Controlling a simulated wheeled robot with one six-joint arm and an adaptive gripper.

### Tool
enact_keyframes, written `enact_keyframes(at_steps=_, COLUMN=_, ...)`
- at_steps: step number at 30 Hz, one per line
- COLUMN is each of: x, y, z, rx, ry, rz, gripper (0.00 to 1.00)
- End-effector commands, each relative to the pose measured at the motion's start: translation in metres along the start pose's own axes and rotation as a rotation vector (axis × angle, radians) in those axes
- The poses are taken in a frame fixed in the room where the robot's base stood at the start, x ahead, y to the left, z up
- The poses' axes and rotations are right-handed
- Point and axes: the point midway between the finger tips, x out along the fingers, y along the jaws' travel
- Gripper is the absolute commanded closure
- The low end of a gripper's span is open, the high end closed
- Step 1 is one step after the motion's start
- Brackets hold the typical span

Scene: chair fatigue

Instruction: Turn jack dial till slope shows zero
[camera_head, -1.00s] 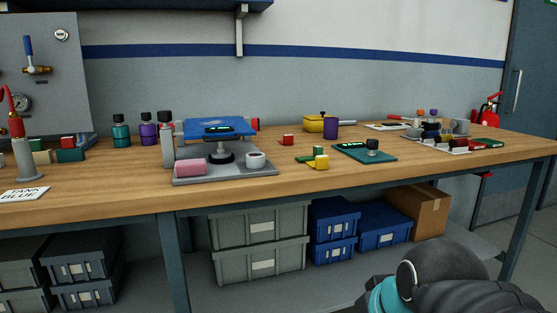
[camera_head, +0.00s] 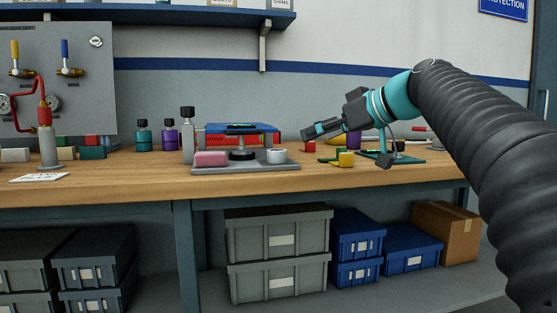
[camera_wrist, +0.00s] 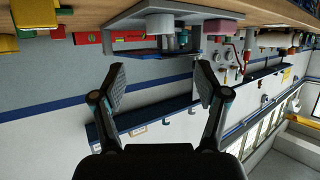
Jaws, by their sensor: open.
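The jack stands on a grey base plate (camera_head: 246,168) on the bench. Its blue top plate (camera_head: 258,130) carries a small dark slope display (camera_head: 238,126) with a green glow; its figures are too small to read. The black round dial (camera_head: 242,154) is below the blue plate. My gripper (camera_head: 306,132) is open and empty, to the right of the jack and pointing left toward it, apart from it. In the wrist view, which is upside down, the open fingers (camera_wrist: 160,78) show below the jack's base plate (camera_wrist: 123,20) and blue plate (camera_wrist: 145,55), touching nothing.
Yellow (camera_head: 346,158) and red (camera_head: 309,147) blocks lie to the right.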

Motion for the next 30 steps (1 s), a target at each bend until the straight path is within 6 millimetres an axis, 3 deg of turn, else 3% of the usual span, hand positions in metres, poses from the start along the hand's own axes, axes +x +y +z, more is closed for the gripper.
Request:
enact_keyframes(at_steps=5, x=0.02, y=0.0, z=-0.001, rx=-0.002, ry=0.001, rz=-0.005, gripper=0.26)
enact_keyframes(at_steps=21, x=0.114, y=-0.001, z=-0.001, rx=-0.001, ry=0.0, rz=-0.004, gripper=0.26)
enact_keyframes(at_steps=30, x=0.135, y=-0.001, z=-0.001, rx=-0.001, ry=0.001, rz=-0.001, gripper=0.26)
